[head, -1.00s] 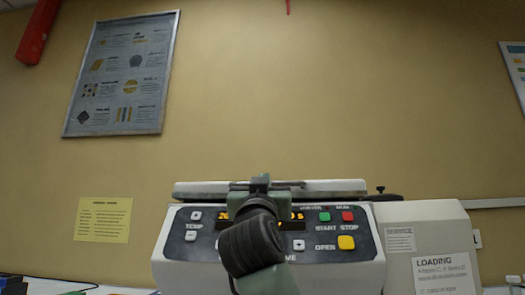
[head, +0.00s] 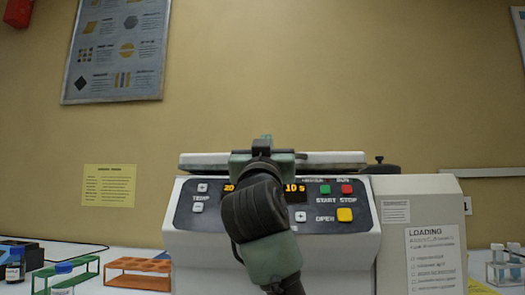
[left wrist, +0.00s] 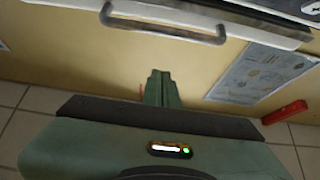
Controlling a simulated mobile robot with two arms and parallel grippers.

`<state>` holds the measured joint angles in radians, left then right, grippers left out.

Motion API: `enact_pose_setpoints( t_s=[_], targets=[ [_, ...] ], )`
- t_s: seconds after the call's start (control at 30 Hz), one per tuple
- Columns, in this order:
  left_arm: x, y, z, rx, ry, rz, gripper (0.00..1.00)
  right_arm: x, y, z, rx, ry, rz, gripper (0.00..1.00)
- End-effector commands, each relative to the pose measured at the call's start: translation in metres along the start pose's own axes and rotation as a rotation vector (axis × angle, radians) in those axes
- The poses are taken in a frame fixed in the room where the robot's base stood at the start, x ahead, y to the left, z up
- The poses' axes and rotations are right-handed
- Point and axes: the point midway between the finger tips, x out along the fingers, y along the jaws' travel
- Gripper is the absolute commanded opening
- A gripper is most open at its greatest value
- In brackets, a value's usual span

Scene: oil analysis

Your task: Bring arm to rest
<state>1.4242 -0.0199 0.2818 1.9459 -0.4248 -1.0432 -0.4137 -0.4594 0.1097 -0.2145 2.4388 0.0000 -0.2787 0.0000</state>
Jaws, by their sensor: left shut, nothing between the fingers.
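A white bench machine (head: 270,262) with a dark control panel stands in front of me in the head view. Its display is partly hidden by my left arm. The lid (head: 335,159) looks shut. My left gripper (head: 263,142) is in front of the lid, seen from behind, with its fingertips mostly hidden. The left wrist view shows its two fingers (left wrist: 162,88) together and empty. The grey handle (left wrist: 165,28) on a white panel is beyond them and apart in that picture. My right gripper is not in view.
A clear rack with vials (head: 505,265) is at right. A grey box with a loading sheet (head: 433,250) adjoins the machine.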

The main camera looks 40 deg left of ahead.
Motion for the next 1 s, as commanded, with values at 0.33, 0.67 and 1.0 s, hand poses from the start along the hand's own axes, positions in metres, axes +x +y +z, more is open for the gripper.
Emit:
enact_pose_setpoints(
  t_s=[0.33, 0.67, 1.0],
  targets=[
    [-0.059, 0.000, -0.002, 0.000, -0.001, 0.000, 0.00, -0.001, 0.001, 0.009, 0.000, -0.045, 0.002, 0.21],
    [-0.066, 0.001, -0.002, 0.001, -0.001, 0.001, 0.00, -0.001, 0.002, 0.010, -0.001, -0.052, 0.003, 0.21],
    [-0.099, 0.085, 0.099, 0.097, -0.005, 0.167, 0.00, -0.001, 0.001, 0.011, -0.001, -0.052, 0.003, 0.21]
  ],
)
